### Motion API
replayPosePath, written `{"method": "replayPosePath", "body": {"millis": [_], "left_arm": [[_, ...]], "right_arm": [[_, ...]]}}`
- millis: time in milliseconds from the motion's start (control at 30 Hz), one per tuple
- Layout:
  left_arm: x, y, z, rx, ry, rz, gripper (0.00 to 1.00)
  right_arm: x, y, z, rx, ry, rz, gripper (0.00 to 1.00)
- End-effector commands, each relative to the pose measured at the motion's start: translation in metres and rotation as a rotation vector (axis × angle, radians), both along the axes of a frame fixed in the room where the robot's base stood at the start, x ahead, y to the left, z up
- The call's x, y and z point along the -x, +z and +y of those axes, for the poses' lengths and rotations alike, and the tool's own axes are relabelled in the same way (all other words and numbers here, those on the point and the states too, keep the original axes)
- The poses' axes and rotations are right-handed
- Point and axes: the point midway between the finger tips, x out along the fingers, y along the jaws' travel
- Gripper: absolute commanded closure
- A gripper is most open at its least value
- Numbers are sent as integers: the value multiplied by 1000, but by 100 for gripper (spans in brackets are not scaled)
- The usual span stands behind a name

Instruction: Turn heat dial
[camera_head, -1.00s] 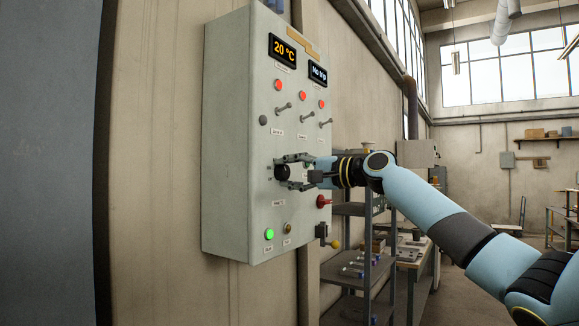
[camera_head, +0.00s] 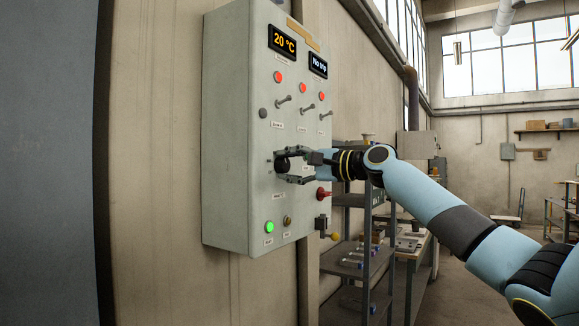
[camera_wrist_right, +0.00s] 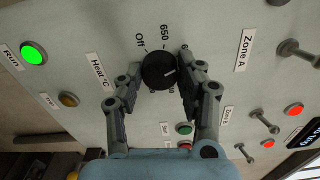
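The heat dial (camera_head: 281,164) is a round black knob on the grey-green control panel (camera_head: 227,130). My right gripper (camera_head: 286,167) has one finger on each side of the dial. It also shows in the right wrist view (camera_wrist_right: 160,66), fingertips very close to the knob; firm contact on both sides is not clear. The temperature display (camera_head: 282,42) reads 20 °C. My left gripper is not in view.
Toggle switches (camera_head: 307,109) and red lamps (camera_head: 302,88) sit above the dial. A lit green button (camera_head: 269,227) is below it, and a red knob (camera_head: 323,193) is at lower right. A second display (camera_head: 318,66) reads "No trip". Metal shelving (camera_head: 345,262) stands behind the panel.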

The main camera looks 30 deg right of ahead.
Motion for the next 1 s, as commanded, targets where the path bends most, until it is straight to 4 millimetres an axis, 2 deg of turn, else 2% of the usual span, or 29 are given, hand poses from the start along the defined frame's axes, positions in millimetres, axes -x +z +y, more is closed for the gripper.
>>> {"method": "replayPosePath", "body": {"millis": [33, 167, 467, 800, 1000], "left_arm": [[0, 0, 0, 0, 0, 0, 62], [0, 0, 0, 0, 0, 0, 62], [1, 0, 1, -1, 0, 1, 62], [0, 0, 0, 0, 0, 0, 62], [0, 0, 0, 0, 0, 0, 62]], "right_arm": [[0, 1, -1, 1, -1, -1, 56], [0, 0, 0, 1, 0, 0, 40], [3, -1, -2, 3, -1, 1, 40], [50, -2, -22, 8, 0, 6, 40], [66, -1, -29, 5, -1, 1, 40]]}}
